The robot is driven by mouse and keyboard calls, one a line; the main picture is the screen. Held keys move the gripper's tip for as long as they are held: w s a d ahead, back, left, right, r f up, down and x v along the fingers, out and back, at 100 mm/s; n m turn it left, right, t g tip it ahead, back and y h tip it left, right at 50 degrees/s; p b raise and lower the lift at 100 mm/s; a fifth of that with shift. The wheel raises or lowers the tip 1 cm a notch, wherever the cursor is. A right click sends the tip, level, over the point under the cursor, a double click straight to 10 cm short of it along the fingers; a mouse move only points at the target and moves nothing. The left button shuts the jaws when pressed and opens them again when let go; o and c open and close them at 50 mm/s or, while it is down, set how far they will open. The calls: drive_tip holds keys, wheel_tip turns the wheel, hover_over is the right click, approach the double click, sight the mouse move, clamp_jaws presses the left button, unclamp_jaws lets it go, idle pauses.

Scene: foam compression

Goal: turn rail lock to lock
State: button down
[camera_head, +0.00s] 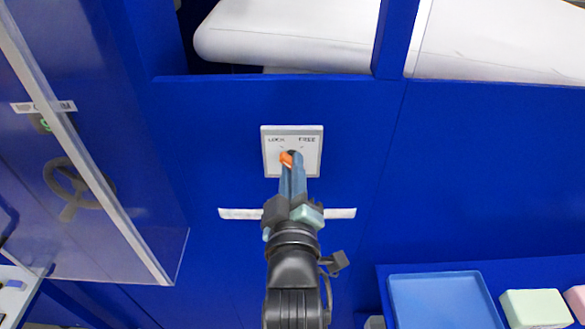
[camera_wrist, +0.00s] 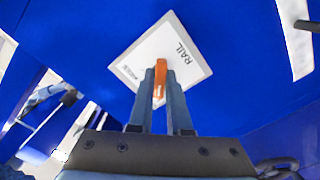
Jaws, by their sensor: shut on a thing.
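The rail lock is a white square plate (camera_head: 311,165) on the blue panel, marked LOCK at upper left and FREE at upper right. In the wrist view, the plate (camera_wrist: 188,60) looks tilted and shows the word RAIL. An orange handle (camera_head: 287,159) sits at the middle of the plate and leans toward the LOCK side. It also shows in the wrist view (camera_wrist: 160,80), between the two fingers. My gripper (camera_head: 292,172) is shut on the orange handle, its fingers pointing at the plate. The lower part of the plate is partly hidden behind the fingers.
A white label strip (camera_head: 340,213) runs across the panel below the plate. A clear framed door with a handwheel (camera_head: 68,190) stands at left. A blue tray (camera_head: 440,300) and a pale green block (camera_head: 536,308) lie at lower right. White rolls (camera_head: 290,35) lie above.

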drive_tip(key=c, duration=0.9)
unclamp_jaws()
drive_tip(key=shift+o, duration=0.2)
drive_tip(key=shift+s, duration=0.1)
drive_tip(key=s+b, duration=0.2)
drive_tip(key=s, duration=1)
drive_tip(key=shift+s, duration=0.4)
drive_tip(key=w+r+m+t, duration=0.2)
drive_tip(key=r, duration=0.7)
drive_tip(key=w+r+m+t, duration=0.2)
drive_tip(key=r, duration=0.7)
drive_tip(key=s+r+m+t, duration=0.2)
drive_tip(key=r, duration=0.7)
drive_tip(key=s+r+m+t, duration=0.3)
drive_tip(key=r, duration=0.6)
drive_tip(key=shift+s+r, duration=0.2)
drive_tip(key=shift+r, duration=0.1)
